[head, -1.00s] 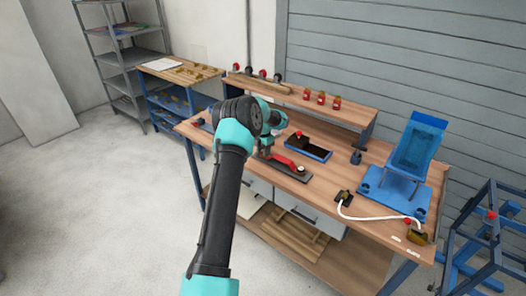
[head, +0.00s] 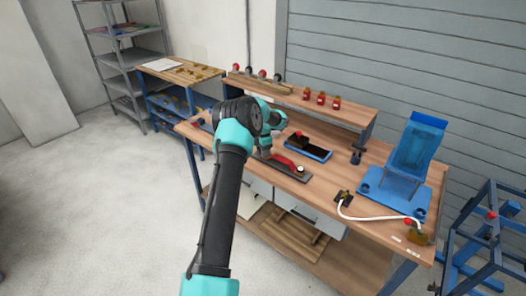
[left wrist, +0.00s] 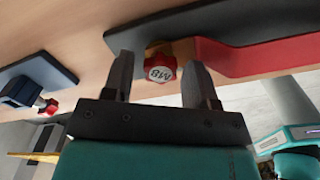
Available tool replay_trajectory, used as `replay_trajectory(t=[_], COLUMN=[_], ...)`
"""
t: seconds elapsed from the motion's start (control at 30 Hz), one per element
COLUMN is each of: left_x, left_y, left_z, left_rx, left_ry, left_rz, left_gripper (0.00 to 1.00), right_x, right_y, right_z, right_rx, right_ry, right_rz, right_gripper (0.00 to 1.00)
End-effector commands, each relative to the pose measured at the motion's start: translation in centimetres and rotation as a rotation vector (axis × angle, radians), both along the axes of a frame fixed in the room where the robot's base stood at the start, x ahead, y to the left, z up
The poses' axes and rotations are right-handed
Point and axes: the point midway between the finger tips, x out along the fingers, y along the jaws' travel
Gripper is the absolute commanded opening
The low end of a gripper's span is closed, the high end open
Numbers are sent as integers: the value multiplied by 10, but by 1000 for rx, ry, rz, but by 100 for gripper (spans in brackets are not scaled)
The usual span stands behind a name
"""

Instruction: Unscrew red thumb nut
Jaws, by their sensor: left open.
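The red thumb nut (left wrist: 160,67), with "M8" on its face, shows in the left wrist view between the two fingers of my left gripper (left wrist: 163,72). The fingers are open, one on each side, with visible gaps to the nut. The nut sits by the dark plate (left wrist: 220,22) that carries a red bar (left wrist: 262,58). In the head view my left gripper (head: 263,152) is over the left end of that plate (head: 292,174) and red bar (head: 284,161); the nut is hidden there. My right gripper is not in view.
A blue tray (head: 322,157) lies just behind the plate. A blue stand (head: 415,150) is at the right, with a white cable (head: 375,217) in front. A raised shelf (head: 345,112) runs along the back. Another red knob (left wrist: 50,106) shows left in the wrist view.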

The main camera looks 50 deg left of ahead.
Motion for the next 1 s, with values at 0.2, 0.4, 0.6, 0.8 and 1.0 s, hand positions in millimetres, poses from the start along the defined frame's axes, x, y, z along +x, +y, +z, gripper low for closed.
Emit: replay_trajectory(t=[0.2, 0.4, 0.6, 0.8, 1.0], left_x=[-1, 0, 1, 1, 2], left_y=[-1, 0, 1, 2, 2], left_z=[-2, -2, -2, -1, -1], left_rx=[-4, -4, -2, -1, -1], left_ry=[5, 4, 2, 3, 2], left_rz=[-198, -381, -565, -749, -933], left_gripper=[57, 57, 57, 57, 57], right_x=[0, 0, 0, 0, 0], right_y=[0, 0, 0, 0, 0], right_z=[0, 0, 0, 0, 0], right_rx=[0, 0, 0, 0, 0], right_ry=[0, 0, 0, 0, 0], right_rz=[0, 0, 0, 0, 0], right_gripper=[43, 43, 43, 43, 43])
